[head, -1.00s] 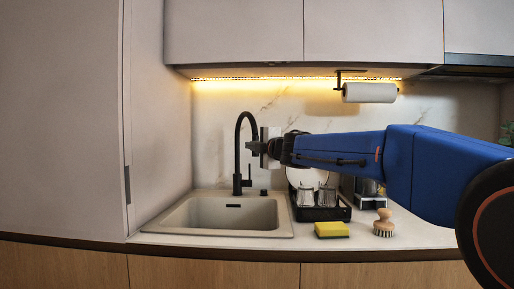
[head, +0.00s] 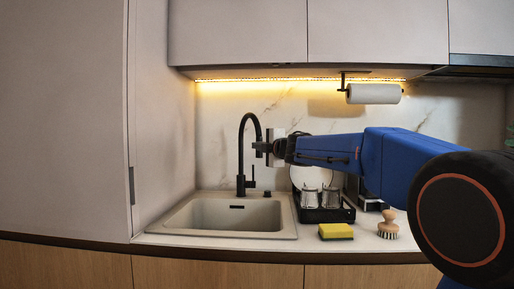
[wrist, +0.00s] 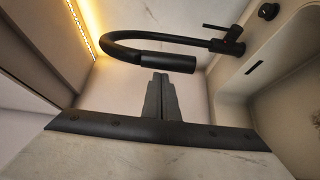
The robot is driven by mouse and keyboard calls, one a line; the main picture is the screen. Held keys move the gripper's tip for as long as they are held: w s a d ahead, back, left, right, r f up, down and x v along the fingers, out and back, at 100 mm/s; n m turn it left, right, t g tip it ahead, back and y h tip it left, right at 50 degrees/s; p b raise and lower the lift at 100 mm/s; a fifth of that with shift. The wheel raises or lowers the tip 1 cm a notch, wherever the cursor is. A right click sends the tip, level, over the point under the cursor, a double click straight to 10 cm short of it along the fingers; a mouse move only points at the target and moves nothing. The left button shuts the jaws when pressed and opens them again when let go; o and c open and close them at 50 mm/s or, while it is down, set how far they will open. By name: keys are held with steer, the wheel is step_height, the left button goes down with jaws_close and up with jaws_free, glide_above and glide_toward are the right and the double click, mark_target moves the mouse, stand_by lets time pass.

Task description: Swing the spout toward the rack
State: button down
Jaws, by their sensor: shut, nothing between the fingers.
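The black faucet (head: 241,155) stands at the back of the sink, with a tall curved spout (head: 250,116) whose end hangs down on the right. The spout's end also shows in the wrist view (wrist: 168,62). My gripper (head: 260,147) is shut and empty, right beside the spout's end, on the side toward the rack. In the wrist view its closed fingers (wrist: 159,76) point at the spout's end; I cannot tell whether they touch it. The black dish rack (head: 322,214) stands right of the sink, holding metal cups (head: 320,197) and a plate (head: 311,176), partly hidden by my arm.
The sink (head: 232,212) is empty below the spout. A paper towel roll (head: 373,94) hangs under the cabinets. A tall panel stands at left.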

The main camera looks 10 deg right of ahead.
steer(key=d, duration=0.2)
steer(key=w+d, duration=0.1)
steer(key=d, duration=0.2)
stand_by(0.4)
